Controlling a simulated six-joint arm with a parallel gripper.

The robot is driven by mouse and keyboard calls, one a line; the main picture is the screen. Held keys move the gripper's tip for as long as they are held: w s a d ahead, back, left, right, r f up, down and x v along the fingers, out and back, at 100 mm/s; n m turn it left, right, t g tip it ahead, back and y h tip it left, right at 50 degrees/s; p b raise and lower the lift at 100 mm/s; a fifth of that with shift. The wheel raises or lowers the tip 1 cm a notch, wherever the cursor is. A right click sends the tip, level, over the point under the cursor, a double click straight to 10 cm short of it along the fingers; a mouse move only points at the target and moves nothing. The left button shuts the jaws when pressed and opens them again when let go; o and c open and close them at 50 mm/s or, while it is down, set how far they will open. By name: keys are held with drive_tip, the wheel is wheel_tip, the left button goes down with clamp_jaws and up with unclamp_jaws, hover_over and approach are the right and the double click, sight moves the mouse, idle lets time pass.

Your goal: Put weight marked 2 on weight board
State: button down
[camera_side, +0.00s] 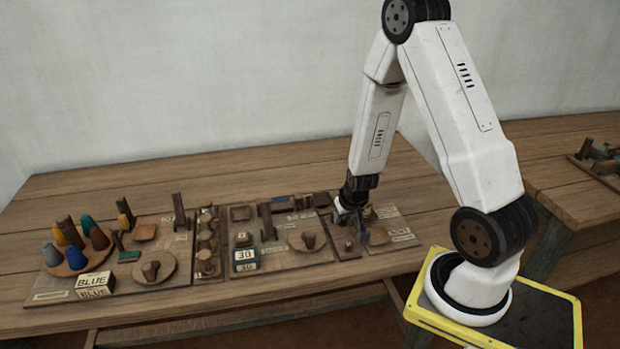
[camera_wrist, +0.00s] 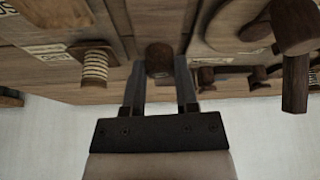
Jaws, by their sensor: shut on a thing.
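My gripper (camera_side: 350,214) is low over the right part of the workbench boards in the side view. In the wrist view its two fingers (camera_wrist: 160,88) are on either side of a small brown wooden piece (camera_wrist: 159,55), and they are shut on it. No number can be read on this piece, so I cannot tell whether it is the weight marked 2. Whether it touches the board under it is unclear. A low square block with a knob (camera_side: 347,247) sits just in front of the gripper in the side view. I cannot tell for certain which panel is the weight board.
A narrow rack of round wooden pieces (camera_side: 207,240) stands left of the middle board. Coloured cones stand on a round tray (camera_side: 78,266) at far left, near a BLUE sign (camera_side: 94,282). A 30 display (camera_side: 245,257) and a wooden dial (camera_side: 306,240) are on the middle board.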

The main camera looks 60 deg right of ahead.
sight(345, 223)
drive_tip(key=shift+f, duration=0.1)
drive_tip(key=shift+f, duration=1.65)
drive_tip(key=shift+f, duration=0.1)
drive_tip(key=shift+c, duration=1.9)
unclamp_jaws()
drive_tip(key=v, duration=1.2)
drive_tip(key=shift+w, duration=0.1)
